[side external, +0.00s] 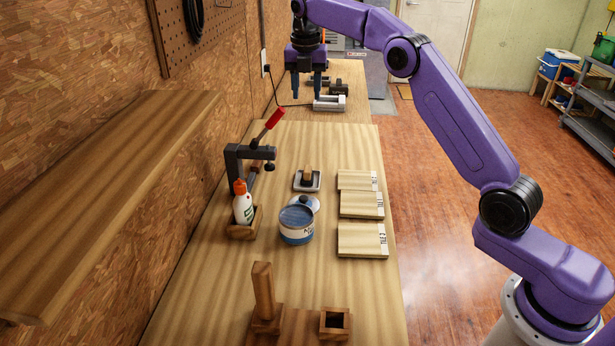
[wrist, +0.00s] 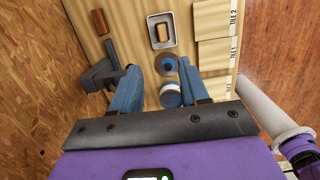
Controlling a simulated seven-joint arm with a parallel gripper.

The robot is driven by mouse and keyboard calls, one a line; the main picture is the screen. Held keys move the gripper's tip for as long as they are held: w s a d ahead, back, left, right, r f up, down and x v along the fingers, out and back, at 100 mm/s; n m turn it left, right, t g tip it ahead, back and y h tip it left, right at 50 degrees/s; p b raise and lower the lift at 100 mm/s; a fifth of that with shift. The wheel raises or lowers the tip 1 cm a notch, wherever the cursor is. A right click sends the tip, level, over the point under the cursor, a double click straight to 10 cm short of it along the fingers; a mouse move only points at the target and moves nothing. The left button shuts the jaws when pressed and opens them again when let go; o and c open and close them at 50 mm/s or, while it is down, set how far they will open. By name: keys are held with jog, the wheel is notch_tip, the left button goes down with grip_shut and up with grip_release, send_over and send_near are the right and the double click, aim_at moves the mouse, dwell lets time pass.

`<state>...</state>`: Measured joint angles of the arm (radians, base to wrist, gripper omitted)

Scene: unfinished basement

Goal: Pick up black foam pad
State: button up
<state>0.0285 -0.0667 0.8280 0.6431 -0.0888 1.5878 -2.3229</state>
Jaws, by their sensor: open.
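I cannot pick out a black foam pad for certain. A shallow light grey tray (side external: 316,188) on the bench holds a wooden block or handle (side external: 307,172) over a dark area. The tray is also at the top of the wrist view (wrist: 171,44), where the block (wrist: 162,32) stands in its middle. A small square wooden box (side external: 335,334) at the near end has a dark inside; its contents are unclear. My gripper (side external: 306,96) is open and empty, raised at the far end of the bench. In the wrist view its blue fingers (wrist: 159,68) are apart with nothing held.
A blue-and-white pot (side external: 297,232), its lid (side external: 311,203), a glue bottle (side external: 242,205) and a dark clamp with a red handle (side external: 236,165) stand left of three labelled wooden tiles (side external: 360,205). A wooden post (side external: 263,290) rises near the front. A shelf (side external: 100,190) juts out left.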

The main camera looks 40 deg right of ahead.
send_over(307, 169)
notch_tip(307, 169, down, 19)
jog(key=shift+s+a+r, duration=0.1)
jog(key=shift+w+d+f, duration=0.1)
jog(key=shift+d+f, duration=0.05)
jog(key=shift+f, duration=1.55)
jog(key=shift+w+d+f, duration=0.1)
jog(key=shift+f, duration=1.6)
jog(key=c, duration=0.7)
